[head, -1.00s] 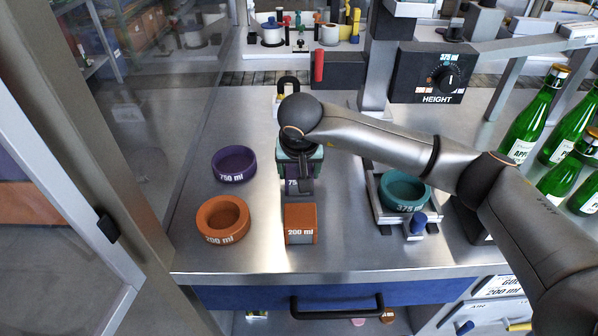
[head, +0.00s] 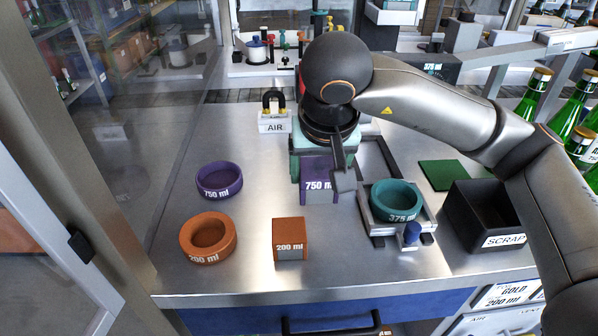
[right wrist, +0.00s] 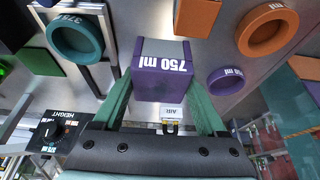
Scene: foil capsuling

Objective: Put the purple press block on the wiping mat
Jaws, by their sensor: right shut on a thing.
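The purple press block (head: 319,186), labelled 750 ml, is in my right gripper (head: 318,168), left of the teal-ringed fixture. The right wrist view shows the block (right wrist: 161,86) upright between the two green fingers (right wrist: 162,108), which are shut on its sides. It looks raised off the steel table, though its underside is hidden. A flat dark green mat (head: 451,175), which I take for the wiping mat, lies bare at the right, behind the scrap bin. My right gripper is well to the left of it. My left gripper is not in view.
The teal 375 ml ring (head: 397,198) in its fixture and the black scrap bin (head: 468,230) stand at the right. An orange 200 ml block (head: 290,240), an orange ring (head: 208,238) and a purple ring (head: 219,180) are at the left. Green bottles (head: 533,95) stand far right.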

